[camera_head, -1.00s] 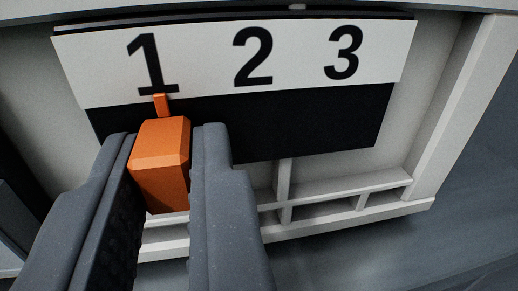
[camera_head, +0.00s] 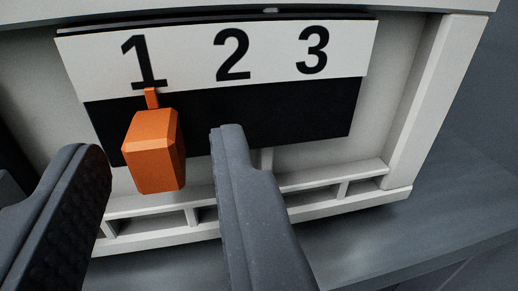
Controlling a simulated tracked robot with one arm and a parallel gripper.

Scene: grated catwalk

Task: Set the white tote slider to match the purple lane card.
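The white tote (camera_head: 405,120) fills most of the view. On its face is a white strip (camera_head: 190,58) with the numbers 1, 2 and 3, above a black slider track (camera_head: 265,115). The orange slider knob (camera_head: 153,150) stands at the left end of the track, its small pointer under the 1. My gripper (camera_head: 160,145) is open, one finger on each side of the knob, with clear gaps to both. The purple lane card is not in view.
A ribbed ledge (camera_head: 340,185) runs along the tote's lower front, below the track. A grey floor surface (camera_head: 440,220) lies below and to the right of the tote.

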